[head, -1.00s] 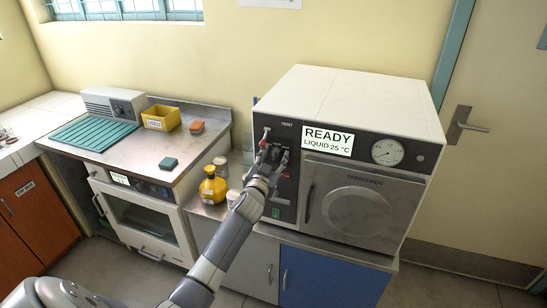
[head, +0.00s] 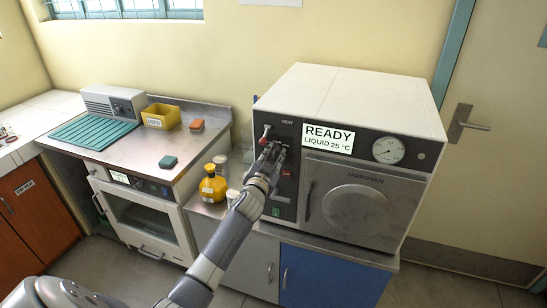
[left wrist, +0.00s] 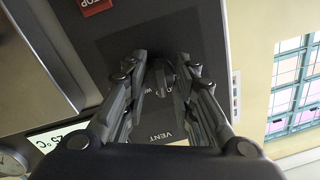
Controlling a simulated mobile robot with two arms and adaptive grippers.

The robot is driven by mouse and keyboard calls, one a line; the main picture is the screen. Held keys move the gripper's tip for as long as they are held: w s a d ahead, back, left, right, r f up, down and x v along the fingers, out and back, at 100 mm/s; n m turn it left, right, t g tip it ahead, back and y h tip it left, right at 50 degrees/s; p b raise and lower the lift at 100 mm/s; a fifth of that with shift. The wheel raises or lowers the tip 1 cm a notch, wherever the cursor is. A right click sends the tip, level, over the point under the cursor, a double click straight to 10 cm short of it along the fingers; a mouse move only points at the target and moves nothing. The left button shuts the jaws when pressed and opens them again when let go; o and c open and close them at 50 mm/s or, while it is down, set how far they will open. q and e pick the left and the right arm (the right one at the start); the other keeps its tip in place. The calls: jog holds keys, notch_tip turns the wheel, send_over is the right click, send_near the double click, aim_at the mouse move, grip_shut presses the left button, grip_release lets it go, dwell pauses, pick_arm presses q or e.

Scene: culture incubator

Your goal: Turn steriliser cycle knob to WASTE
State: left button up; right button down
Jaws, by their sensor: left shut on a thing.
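The steriliser (head: 345,105) is a white-topped box with a dark front panel and a grey door marked TARROWEN. Its display (head: 327,139) reads READY, LIQUID 25 °C. My left gripper (head: 272,150) is at the control panel left of the display. In the left wrist view, its fingers (left wrist: 160,85) are closed around the small dark cycle knob (left wrist: 161,80), on a panel with partly hidden lettering. The fingers cover most of the knob, so its pointer cannot be read. My right gripper is not in view.
A red STOP button (left wrist: 97,4) is beside the gripper. A pressure gauge (head: 387,150) is right of the display. A yellow bottle (head: 212,188) stands left of the steriliser. A bench with a yellow USED bin (head: 161,117) is further left.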

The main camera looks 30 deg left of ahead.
pick_arm(q)
jog(key=m+b, duration=0.1)
jog(key=m, duration=0.4)
jog(key=shift+m+t+b, duration=0.4)
jog(key=shift+m+b, duration=0.2)
jog(key=shift+m, duration=1.6)
jog(key=o, duration=1.1)
jog(key=shift+c, duration=0.2)
